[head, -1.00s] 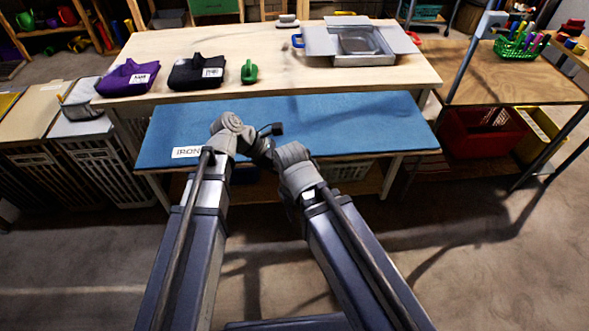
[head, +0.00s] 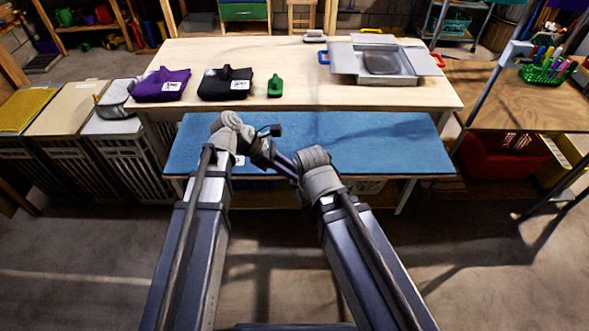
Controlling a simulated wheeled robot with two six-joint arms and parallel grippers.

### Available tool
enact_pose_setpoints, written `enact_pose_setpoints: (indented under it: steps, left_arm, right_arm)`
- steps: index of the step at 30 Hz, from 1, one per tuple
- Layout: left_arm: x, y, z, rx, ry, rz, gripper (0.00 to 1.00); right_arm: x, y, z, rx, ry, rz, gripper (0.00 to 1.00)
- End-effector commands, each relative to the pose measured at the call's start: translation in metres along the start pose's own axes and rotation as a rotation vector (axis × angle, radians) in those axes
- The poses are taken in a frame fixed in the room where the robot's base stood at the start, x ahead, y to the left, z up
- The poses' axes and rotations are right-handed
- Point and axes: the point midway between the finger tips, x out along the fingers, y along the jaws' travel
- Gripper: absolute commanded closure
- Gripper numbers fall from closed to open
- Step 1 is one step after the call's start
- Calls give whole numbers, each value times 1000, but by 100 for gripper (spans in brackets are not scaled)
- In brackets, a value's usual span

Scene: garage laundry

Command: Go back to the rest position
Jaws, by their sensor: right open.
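My two arms rise from the bottom of the head view and fold at their elbows in front of the blue ironing board. My right gripper (head: 269,131) shows only as a small dark shape between the elbows, over the board; it is open, and I see nothing in it. My left gripper is hidden behind the folded arm links.
The blue board (head: 370,145) lies before a pale wooden table (head: 310,95). On the table are a purple cloth item (head: 162,85), a black one (head: 226,83), a green object (head: 275,86) and a grey tray (head: 345,62). Hampers (head: 125,155) stand left; bare floor lies in front.

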Motion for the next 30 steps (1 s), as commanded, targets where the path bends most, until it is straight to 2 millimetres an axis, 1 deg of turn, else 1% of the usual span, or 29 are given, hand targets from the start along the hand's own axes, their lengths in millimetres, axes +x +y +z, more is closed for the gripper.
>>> enact_pose_setpoints:
  steps: [7,11,14,17,20,21,24,27,30]
  left_arm:
    - [0,0,0,4,2,-1,73]
    - [4,-10,-1,105,52,-14,73]
    - [9,-26,-6,299,144,-49,73]
    - [12,-45,-16,557,261,-115,73]
    - [10,-62,-26,832,375,-212,73]
    - [8,-69,-29,945,418,-261,73]
    - [2,-83,-38,1210,511,-397,73]
    - [-8,-93,-45,1431,579,-536,73]
    - [-16,-99,-50,1594,621,-659,73]
  right_arm:
    - [0,0,0,0,0,0,50]
    - [-5,0,0,0,0,0,50]
    - [-12,1,1,0,0,0,50]
    - [-20,2,1,0,0,0,50]
    - [-28,3,2,0,0,0,50]
    - [-32,3,2,0,0,0,50]
    - [-39,4,2,0,0,0,50]
    - [-44,4,3,0,0,0,50]
    - [-48,5,3,0,0,0,50]
